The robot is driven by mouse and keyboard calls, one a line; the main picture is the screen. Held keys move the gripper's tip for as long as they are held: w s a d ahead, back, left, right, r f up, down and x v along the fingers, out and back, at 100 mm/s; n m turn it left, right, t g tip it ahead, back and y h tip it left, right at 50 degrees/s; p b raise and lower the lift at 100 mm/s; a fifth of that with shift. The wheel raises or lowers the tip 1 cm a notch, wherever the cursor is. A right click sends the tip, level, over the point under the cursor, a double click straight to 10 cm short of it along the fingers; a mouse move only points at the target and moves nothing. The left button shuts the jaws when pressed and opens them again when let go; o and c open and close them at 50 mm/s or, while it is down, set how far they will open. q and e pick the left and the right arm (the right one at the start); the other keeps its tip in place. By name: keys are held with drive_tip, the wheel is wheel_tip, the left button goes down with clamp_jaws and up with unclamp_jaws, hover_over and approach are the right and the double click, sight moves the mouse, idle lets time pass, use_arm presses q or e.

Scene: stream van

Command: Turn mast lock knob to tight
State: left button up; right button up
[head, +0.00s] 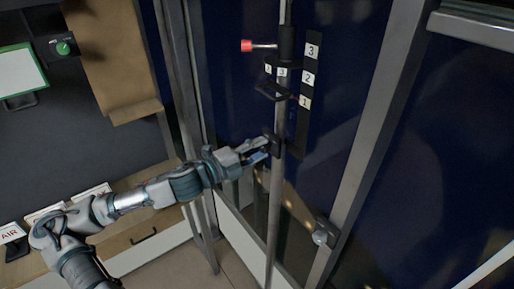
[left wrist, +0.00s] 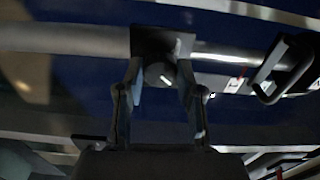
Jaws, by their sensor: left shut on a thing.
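The mast (head: 274,215) is a grey vertical pole in front of a dark blue panel. The dark mast lock knob (head: 276,145) sits on a block on the mast, partly covered by my gripper. My left gripper (head: 259,149) reaches it from the left and is shut on the knob. In the left wrist view, the round dark knob (left wrist: 159,74) lies between the two fingers of my left gripper (left wrist: 160,92), with a square plate behind it. The knob's turn position cannot be read. My right gripper is not in view.
Above the knob are a black loop handle (head: 272,93), a red-tipped lever (head: 247,46) and a plate numbered 3, 2, 1 (head: 307,78). A grey slanted post (head: 365,130) stands to the right. A wooden counter (head: 150,225) with white signs lies at left.

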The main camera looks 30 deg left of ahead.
use_arm(q)
drive_tip(key=shift+f+m, duration=0.15)
drive_tip(key=shift+m, duration=0.25)
drive_tip(key=o, duration=1.1)
drive_tip(key=shift+o, duration=0.3)
drive_tip(key=shift+w, duration=0.15)
